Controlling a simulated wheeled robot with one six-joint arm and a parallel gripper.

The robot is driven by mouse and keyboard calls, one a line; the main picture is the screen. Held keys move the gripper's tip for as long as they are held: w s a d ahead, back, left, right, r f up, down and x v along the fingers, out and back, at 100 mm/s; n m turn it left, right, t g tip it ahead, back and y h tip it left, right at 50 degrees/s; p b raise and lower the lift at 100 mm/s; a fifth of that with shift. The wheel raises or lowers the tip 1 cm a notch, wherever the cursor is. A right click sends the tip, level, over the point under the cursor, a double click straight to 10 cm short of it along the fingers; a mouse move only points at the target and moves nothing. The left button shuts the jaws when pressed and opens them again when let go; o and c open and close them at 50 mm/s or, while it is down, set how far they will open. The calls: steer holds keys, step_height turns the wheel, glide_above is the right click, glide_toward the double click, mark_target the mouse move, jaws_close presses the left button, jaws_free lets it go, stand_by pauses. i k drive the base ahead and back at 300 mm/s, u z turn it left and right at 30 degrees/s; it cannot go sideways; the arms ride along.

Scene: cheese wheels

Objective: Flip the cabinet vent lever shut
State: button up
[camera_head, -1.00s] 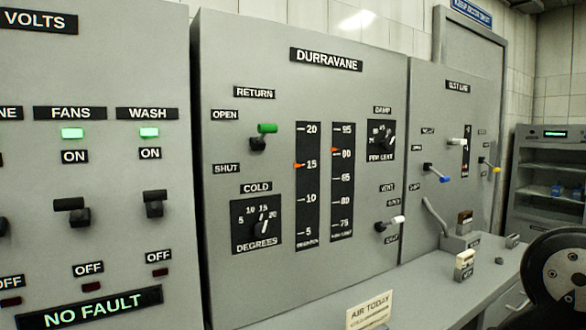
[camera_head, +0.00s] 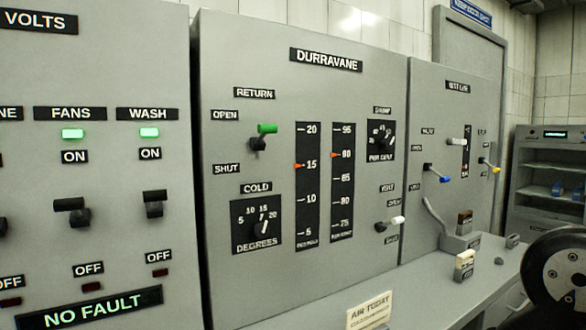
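The vent lever (camera_head: 397,220) has a white tip on a dark base. It sits at the lower right of the grey DURRAVANE cabinet panel (camera_head: 250,60), under a small label that seems to read VENT (camera_head: 387,187). Its tip points right and slightly up, between a small label above, which seems to read OPEN (camera_head: 394,203), and a blurred one below (camera_head: 391,239). My gripper is not in view, and nothing touches the lever.
A green-tipped RETURN lever (camera_head: 266,129) and a COLD dial (camera_head: 257,225) share the panel. The panel at right holds blue (camera_head: 445,178), white (camera_head: 456,141) and yellow (camera_head: 494,169) tipped levers. The ledge (camera_head: 420,290) below carries an AIR TODAY sign (camera_head: 369,309) and small blocks.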

mark_target(392, 222)
steer(key=z, duration=0.35)
steer(key=i, duration=1.2)
steer(key=u, duration=0.15)
